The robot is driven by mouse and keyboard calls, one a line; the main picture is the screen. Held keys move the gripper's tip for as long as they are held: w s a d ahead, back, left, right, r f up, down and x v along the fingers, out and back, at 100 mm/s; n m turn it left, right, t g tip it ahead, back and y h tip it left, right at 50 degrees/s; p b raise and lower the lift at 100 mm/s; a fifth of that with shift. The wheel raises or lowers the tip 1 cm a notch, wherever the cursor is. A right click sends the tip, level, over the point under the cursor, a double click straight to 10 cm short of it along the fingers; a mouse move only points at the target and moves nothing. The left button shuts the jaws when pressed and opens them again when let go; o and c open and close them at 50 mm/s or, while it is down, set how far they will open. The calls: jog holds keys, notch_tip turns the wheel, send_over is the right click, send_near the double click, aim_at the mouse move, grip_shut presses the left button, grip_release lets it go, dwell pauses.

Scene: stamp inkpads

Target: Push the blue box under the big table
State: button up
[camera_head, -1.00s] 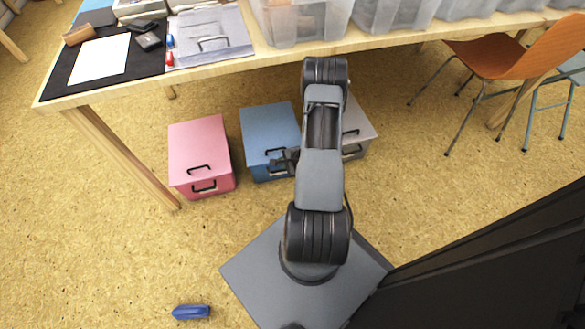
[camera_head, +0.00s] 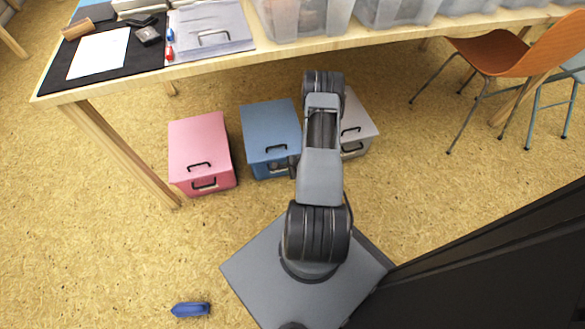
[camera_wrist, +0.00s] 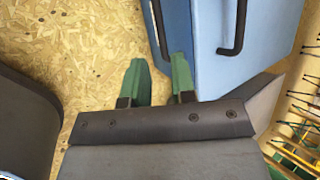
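The blue box (camera_head: 270,128) stands on the floor beneath the front part of the big table (camera_head: 300,51), between a pink box and a grey box. It has a black handle on its top and one on its front, and my arm hides part of its right side. In the wrist view the blue box (camera_wrist: 203,45) fills the upper right. My gripper (camera_wrist: 158,76) has two green fingers apart with nothing between them. The right finger is close to the box's front handle; I cannot tell whether they touch. In the head view my arm mostly hides the gripper.
The pink box (camera_head: 200,148) is left of the blue box, near a table leg (camera_head: 125,155). The grey box (camera_head: 358,120) is to the right, partly behind my arm. An orange chair (camera_head: 505,55) stands farther right. A small blue object (camera_head: 190,310) lies on the open floor at lower left.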

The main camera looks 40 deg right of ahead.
jog(key=b+x, duration=0.4)
jog(key=x, duration=0.6)
jog(key=shift+f, duration=0.2)
jog(key=shift+w, duration=0.1)
grip_shut()
dwell(1.1)
